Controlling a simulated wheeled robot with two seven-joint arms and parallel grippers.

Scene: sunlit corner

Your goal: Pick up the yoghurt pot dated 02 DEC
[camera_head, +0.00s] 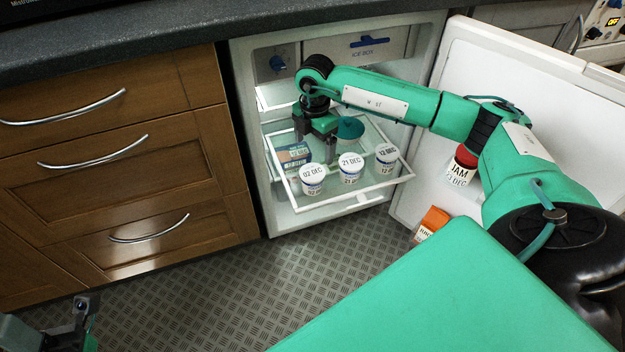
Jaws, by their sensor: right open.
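The yoghurt pot dated 02 DEC (312,181) stands upright at the front left of the glass fridge shelf (342,199). A pot dated 21 DEC (350,169) stands to its right, and a third pot (387,157), its date seeming to read 12 DEC, stands farther right. My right gripper (318,155) reaches into the fridge and points down, open and empty, above and behind the 02 DEC pot. It appears apart from the pot. My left gripper (84,318) shows only partly at the lower left, far from the fridge.
A dark blue and orange box (294,155) sits behind the 02 DEC pot. A green-lidded round container (349,129) is farther back. Wooden drawers (110,150) stand left.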

